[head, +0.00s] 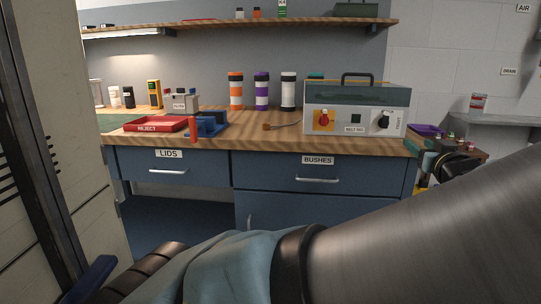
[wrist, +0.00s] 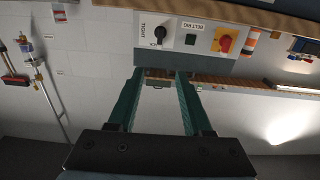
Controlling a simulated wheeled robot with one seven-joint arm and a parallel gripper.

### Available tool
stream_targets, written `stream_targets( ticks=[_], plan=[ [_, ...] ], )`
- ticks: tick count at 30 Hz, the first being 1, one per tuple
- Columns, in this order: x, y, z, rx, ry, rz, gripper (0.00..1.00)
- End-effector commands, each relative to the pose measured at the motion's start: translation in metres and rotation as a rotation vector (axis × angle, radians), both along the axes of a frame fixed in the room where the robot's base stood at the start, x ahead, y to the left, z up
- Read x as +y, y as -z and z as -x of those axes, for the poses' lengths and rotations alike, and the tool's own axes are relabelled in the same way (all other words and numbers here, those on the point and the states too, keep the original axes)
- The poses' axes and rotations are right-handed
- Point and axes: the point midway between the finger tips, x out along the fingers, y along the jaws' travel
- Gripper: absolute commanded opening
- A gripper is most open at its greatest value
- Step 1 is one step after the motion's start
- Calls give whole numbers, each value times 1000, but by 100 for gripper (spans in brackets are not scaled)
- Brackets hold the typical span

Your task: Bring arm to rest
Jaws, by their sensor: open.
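My gripper (wrist: 160,76) shows in the wrist view with its two green fingers apart and nothing between them. The wrist picture is upside down, with the grey control box (wrist: 185,38) beyond the fingertips. In the head view my grey arm crosses the lower right in front of the bench. What looks like my gripper's teal fingers shows beyond it, near the bench's right end, partly hidden by dark arm parts. I cannot tell from these views whether the fingers touch anything.
The control box (head: 354,108) stands on the wooden bench (head: 274,140), above drawers marked LIDS and BUSHES. A red reject tray (head: 155,125) and a blue fixture (head: 207,127) are at the left. A purple tray (head: 427,130) is at the right. A tall cabinet (head: 75,110) stands close at left.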

Motion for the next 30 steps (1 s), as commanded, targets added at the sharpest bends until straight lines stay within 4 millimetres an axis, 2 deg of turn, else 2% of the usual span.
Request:
stream_targets(
  ticks=[3,11,17,23,27,30],
  plan=[
    [4,2,-4,10,-6,-3,50],
    [24,26,-25,94,-24,-34,50],
    [50,52,-47,195,-47,-62,50],
    [89,89,-69,349,-72,-90,50],
    [132,123,-81,511,-93,-100,50],
    [166,147,-82,648,-97,-100,50]
  ],
)
